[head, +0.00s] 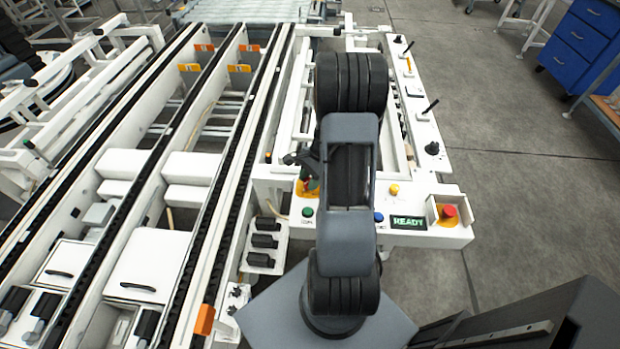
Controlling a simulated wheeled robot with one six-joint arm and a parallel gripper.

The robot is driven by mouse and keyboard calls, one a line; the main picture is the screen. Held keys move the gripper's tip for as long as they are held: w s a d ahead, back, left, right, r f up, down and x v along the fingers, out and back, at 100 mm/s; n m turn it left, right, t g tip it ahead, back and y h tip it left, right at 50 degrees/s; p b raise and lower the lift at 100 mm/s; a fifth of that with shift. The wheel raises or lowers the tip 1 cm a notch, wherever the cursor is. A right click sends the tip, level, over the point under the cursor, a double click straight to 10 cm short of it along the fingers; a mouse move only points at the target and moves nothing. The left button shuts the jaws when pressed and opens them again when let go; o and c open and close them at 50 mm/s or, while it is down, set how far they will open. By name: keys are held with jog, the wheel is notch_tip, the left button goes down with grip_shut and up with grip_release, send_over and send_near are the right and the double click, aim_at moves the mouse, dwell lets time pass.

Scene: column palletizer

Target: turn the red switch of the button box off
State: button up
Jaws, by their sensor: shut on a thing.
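The button box (430,240) is a white panel in front of the machine, partly hidden behind my arm. At its left, a yellow plate (304,192) carries the red switch (301,186), of which only a small patch shows. My gripper (307,180) is just left of my arm, pointing down at the yellow plate. It is shut on the red switch, but the fingertips are small and partly covered, so the switch's angle cannot be told.
Conveyor rails (190,150) run along the left.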

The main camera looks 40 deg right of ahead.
jog(key=n+g, duration=0.1)
jog(key=n, duration=0.3)
jog(key=shift+g, duration=0.3)
jog(key=n, duration=0.2)
jog(key=n+g+h, duration=0.1)
jog(key=n, duration=0.1)
jog(key=shift+w+a+n+g, duration=0.1)
jog(key=shift+n+g, duration=0.2)
jog(key=shift+n, duration=0.1)
jog(key=n+g+h, duration=0.1)
jog(key=n, duration=0.3)
jog(key=shift+n+g+h, duration=0.3)
jog(key=shift+n+h, duration=0.6)
jog(key=shift+n, duration=1.5)
jog(key=o, duration=0.9)
jog(key=v, duration=1.3)
jog(key=shift+w+a+r, duration=0.1)
jog(key=shift+a+r, duration=0.1)
jog(key=shift+r, duration=0.25)
